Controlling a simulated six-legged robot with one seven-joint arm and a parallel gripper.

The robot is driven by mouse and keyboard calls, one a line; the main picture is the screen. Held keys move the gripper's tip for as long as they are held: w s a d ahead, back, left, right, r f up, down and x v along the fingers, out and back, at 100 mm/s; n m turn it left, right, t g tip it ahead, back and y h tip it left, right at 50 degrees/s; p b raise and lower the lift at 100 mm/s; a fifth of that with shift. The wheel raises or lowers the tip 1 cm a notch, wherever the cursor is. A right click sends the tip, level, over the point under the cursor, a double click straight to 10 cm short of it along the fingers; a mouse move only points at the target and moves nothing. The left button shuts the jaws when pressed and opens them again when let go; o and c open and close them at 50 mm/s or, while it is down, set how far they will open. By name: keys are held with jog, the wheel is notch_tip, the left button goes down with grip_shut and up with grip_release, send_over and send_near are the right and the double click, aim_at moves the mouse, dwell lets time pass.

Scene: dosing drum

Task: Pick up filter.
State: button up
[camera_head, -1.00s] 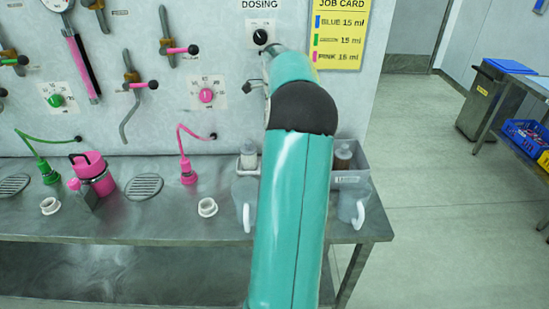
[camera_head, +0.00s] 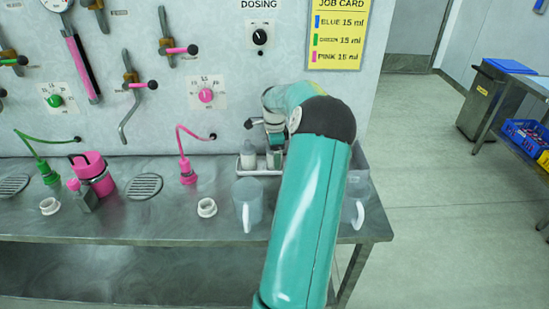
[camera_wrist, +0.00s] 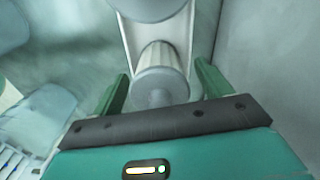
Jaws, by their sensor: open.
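In the wrist view a filter-like cylinder (camera_wrist: 158,60) with a pale ribbed body and a grey round end stands in a narrow light tray (camera_wrist: 190,30). My gripper (camera_wrist: 162,84) is open, with one green finger on each side of the cylinder's near end. I cannot tell whether the fingers touch it. A second grey round cap (camera_wrist: 150,6) shows farther along the tray. In the head view my gripper (camera_head: 272,135) is over the tray, and a white-topped cylinder (camera_head: 248,152) stands to its left. The arm hides part of the tray.
Two translucent jugs, one left of my arm (camera_head: 247,200) and one partly hidden at its right (camera_head: 354,210), stand on the steel bench (camera_head: 130,220). The wall panel is close behind.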

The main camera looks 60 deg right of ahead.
jog(key=shift+c, duration=0.4)
jog(key=c, duration=1)
jog(key=shift+r, duration=0.85)
jog(key=w+a+r, duration=0.1)
jog(key=a+r, duration=1)
jog(key=a, duration=0.3)
jog(key=shift+r, duration=0.15)
